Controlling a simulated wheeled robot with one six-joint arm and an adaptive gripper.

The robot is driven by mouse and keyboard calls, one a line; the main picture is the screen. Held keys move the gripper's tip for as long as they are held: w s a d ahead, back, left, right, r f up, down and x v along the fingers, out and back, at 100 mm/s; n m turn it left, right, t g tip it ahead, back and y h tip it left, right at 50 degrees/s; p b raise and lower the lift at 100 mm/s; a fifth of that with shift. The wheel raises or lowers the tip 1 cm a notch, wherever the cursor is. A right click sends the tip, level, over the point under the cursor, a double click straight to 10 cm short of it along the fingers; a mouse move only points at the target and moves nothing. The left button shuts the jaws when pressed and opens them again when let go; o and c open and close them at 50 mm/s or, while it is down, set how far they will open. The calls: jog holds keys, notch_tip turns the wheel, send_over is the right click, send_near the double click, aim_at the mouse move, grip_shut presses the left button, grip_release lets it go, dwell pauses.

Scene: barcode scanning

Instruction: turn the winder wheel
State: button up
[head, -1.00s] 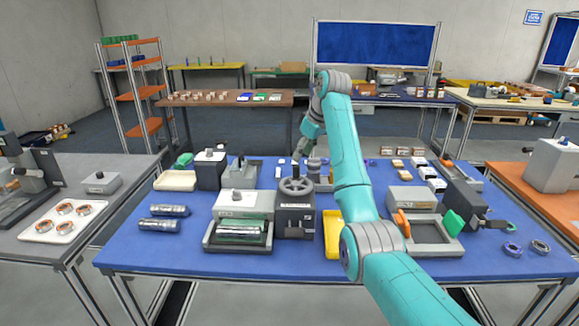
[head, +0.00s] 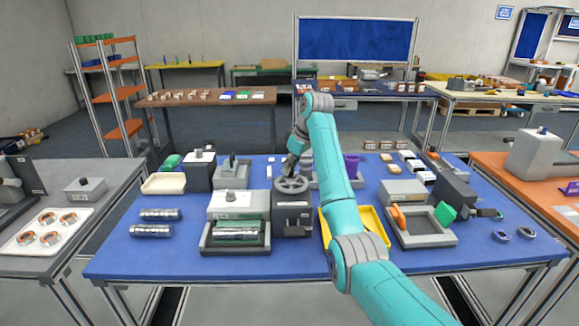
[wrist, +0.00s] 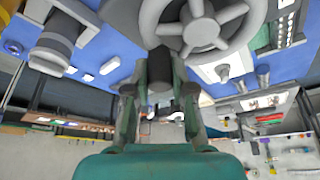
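The grey spoked winder wheel (head: 292,184) sits on top of a dark box-shaped winder (head: 293,214) at the middle of the blue table. In the wrist view the wheel (wrist: 205,22) fills the upper middle, partly cut off by the top edge. My gripper (head: 287,168) is at the wheel's far side in the head view, pointing down. In the wrist view, a dark upright cylinder (wrist: 160,72), apparently the wheel's handle, stands between the two fingers of my gripper (wrist: 160,82). The fingers are close on either side; whether they touch it cannot be told.
A grey device with a clear-covered tray (head: 237,235) stands just left of the winder. A yellow tray (head: 374,222) lies to the right, partly behind my arm. Metal cylinders (head: 152,231) lie at the left; a grey frame fixture (head: 424,225) stands at the right.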

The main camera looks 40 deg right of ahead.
aim_at(305, 179)
grip_shut()
jog(key=m, duration=0.2)
jog(key=s+d+m+h, duration=0.1)
jog(key=shift+f+m+h, duration=0.1)
jog(key=shift+m+h, duration=0.2)
jog(key=shift+m, duration=0.1)
jog(key=m, duration=0.1)
jog(key=s+m+h, duration=0.1)
jog(key=m, duration=0.1)
jog(key=d+m, duration=0.1)
jog(key=shift+s+m+h, duration=0.3)
jog(key=shift+s, duration=0.05)
jog(key=m, duration=0.1)
jog(key=s+m+h, duration=0.1)
jog(key=m+g, duration=0.1)
jog(key=m, duration=0.1)
jog(key=shift+s, duration=0.3)
jog(key=shift+s+m+g+h, duration=0.2)
jog(key=shift+s+m+h, duration=0.1)
jog(key=shift+m, duration=0.45)
jog(key=shift+s+m+g+h, duration=0.2)
jog(key=shift+s+m+h, duration=0.1)
jog(key=shift+m, duration=0.45)
